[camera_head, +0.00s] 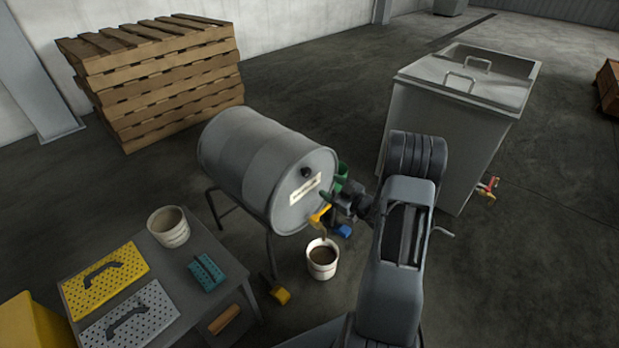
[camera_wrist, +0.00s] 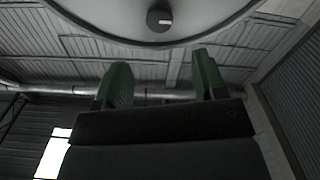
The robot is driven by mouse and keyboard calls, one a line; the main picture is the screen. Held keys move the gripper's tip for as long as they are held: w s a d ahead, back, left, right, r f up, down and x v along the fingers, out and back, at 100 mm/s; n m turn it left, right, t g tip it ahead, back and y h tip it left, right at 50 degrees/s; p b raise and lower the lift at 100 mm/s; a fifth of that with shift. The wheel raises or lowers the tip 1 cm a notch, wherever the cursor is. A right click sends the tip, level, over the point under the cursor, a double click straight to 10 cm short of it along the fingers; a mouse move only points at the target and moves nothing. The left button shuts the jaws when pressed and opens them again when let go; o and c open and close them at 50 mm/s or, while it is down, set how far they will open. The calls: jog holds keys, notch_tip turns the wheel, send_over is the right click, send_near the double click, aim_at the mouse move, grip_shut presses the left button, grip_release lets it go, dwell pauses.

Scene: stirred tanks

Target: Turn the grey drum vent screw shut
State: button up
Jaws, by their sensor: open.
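The grey drum (camera_head: 262,165) lies on its side on a dark stand in the head view. Its vent screw (camera_head: 306,172) is a small dark knob high on the round end face, above a white label. In the wrist view the vent screw (camera_wrist: 159,19) shows a short white mark, and the drum's end face (camera_wrist: 100,12) fills the top edge. My gripper (camera_head: 335,186) is just right of the drum face, partly hidden by my arm. In the wrist view its green fingers (camera_wrist: 162,76) are wide apart and empty, with the screw beyond their tips, apart from them.
A yellow tap (camera_head: 319,215) sits low on the drum face, above a white bucket (camera_head: 322,270) of brown liquid. A grey table (camera_head: 185,275) with a beige pot (camera_head: 168,227) stands at left. A grey lidded tank (camera_head: 435,130) stands right. Pallets (camera_head: 160,85) are stacked behind.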

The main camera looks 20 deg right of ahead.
aim_at(308, 173)
jog(key=b+x, duration=0.1)
jog(key=x, duration=0.8)
jog(key=shift+w+a+b, duration=0.1)
jog(key=shift+w+b, duration=0.15)
jog(key=shift+b, duration=0.1)
jog(key=c, duration=0.9)
jog(key=shift+c, duration=0.2)
